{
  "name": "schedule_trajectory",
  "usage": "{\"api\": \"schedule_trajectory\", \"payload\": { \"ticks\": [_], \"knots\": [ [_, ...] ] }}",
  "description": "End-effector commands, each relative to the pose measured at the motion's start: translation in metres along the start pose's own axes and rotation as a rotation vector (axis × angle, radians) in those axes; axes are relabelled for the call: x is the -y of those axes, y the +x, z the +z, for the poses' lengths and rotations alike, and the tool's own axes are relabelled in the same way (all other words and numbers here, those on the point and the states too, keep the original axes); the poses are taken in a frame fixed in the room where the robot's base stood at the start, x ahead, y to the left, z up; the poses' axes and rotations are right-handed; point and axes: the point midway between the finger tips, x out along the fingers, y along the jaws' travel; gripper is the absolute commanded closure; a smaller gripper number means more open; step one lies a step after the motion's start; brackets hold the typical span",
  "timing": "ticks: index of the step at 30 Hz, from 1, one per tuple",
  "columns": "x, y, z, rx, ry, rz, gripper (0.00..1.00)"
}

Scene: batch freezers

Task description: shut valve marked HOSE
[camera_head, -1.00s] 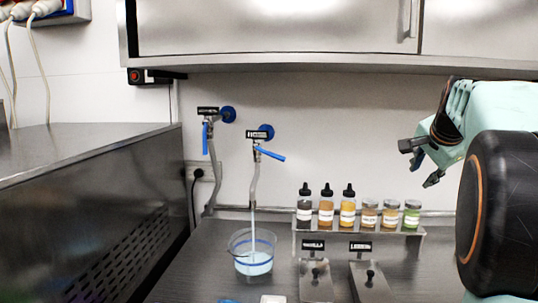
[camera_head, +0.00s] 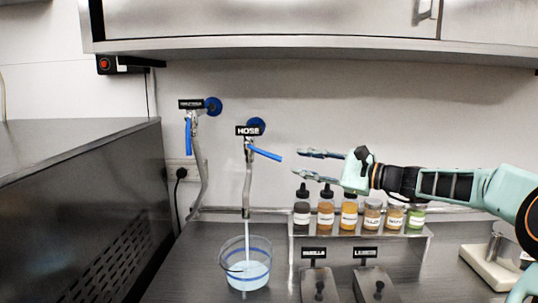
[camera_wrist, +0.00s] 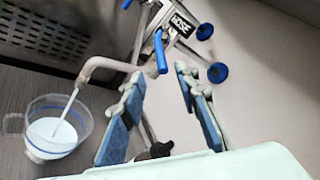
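The valve marked HOSE has a black label (camera_head: 248,131) and a blue lever handle (camera_head: 264,153) that points right and slightly down, across its pipe. A pale stream runs from its pipe into a clear jug (camera_head: 246,265) with blue bands, partly filled. The wrist view shows the blue handle (camera_wrist: 160,52), the HOSE label (camera_wrist: 181,24) and the jug (camera_wrist: 57,128). My gripper (camera_head: 310,163) is open and empty, just right of the handle tip and apart from it. In the wrist view the handle lies ahead, between and beyond the fingers (camera_wrist: 158,85).
A second valve with a blue lever (camera_head: 188,136) hanging down is on the left. Several labelled bottles and jars (camera_head: 349,210) stand on a rack below my gripper. A steel cabinet (camera_head: 270,22) hangs above. The wall around the handle is clear.

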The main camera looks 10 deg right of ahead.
Motion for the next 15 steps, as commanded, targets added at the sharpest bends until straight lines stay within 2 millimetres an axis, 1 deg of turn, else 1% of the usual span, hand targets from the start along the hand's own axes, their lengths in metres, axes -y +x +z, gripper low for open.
{"api": "schedule_trajectory", "payload": {
  "ticks": [2,5,12,15],
  "knots": [
    [0.002,0.005,0.003,0.009,0.003,-0.007,0.71],
    [0.002,0.018,0.004,0.011,0.002,-0.006,0.71],
    [0.002,0.065,0.004,0.011,0.003,-0.005,0.71],
    [0.002,0.082,0.004,0.010,0.002,-0.005,0.71]
  ]
}}
